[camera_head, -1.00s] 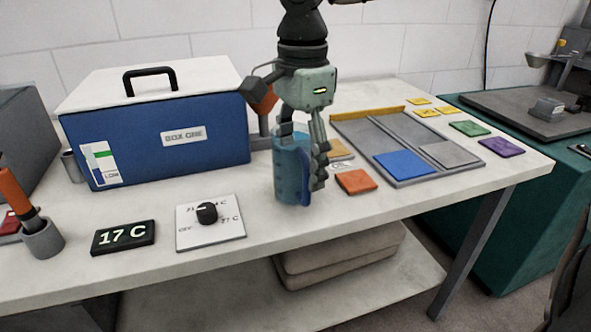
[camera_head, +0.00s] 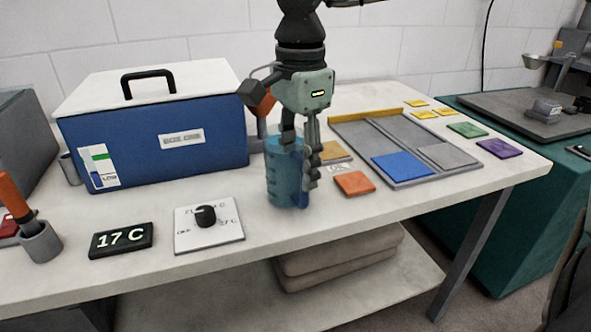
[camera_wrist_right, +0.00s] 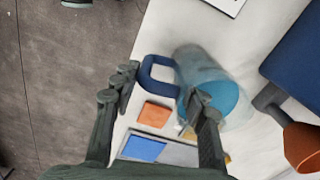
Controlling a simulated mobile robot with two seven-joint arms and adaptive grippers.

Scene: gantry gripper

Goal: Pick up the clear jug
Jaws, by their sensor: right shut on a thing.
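The clear jug (camera_head: 283,180), tinted blue with a darker blue handle (camera_wrist_right: 158,76), is at the middle of the white table in the head view. It also shows, blurred, in the right wrist view (camera_wrist_right: 222,88). My right gripper (camera_head: 305,165) points down over the jug's right side, its fingers shut on the jug near the handle. In the right wrist view the handle shows between the two fingers (camera_wrist_right: 162,98). The jug looks roughly upright; I cannot tell whether its base touches the table. My left gripper is not in view.
A blue box (camera_head: 150,140) with a white lid stands left. An orange tile (camera_head: 354,183) lies close right of the jug, before a grey tray (camera_head: 405,182).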

